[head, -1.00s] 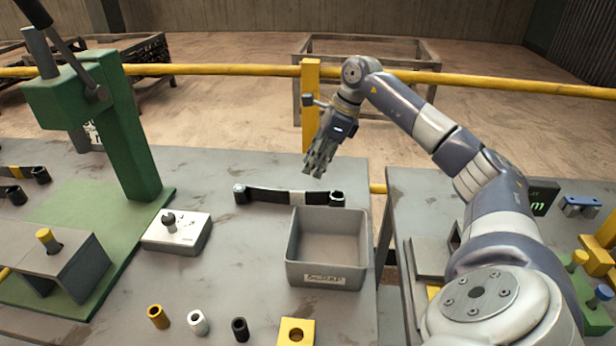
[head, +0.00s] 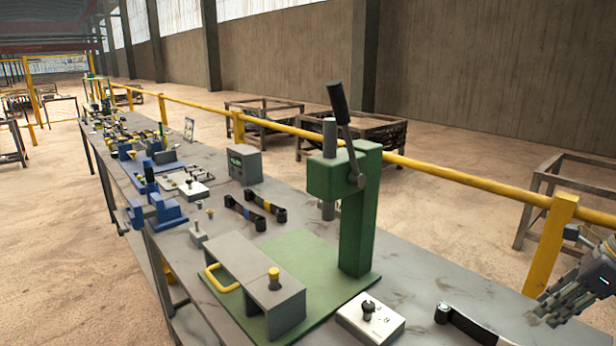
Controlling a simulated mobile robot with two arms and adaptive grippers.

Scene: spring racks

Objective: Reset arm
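My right gripper (head: 562,302) shows at the right edge of the head view, above the workbench. Its grey fingers point down and to the left, close together; whether they are open or shut does not show clearly. A black bar with a rounded end (head: 470,326) lies on the bench below and to the left of it, apart from the fingers. The rest of my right arm is cut off by the frame edge. My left gripper is not in view.
A green press (head: 357,215) with a black-handled lever stands on a green base. A white box with a knob (head: 370,318) sits beside it. Two black links (head: 240,213) lie farther along the bench (head: 425,262). A yellow rail (head: 440,172) runs behind.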

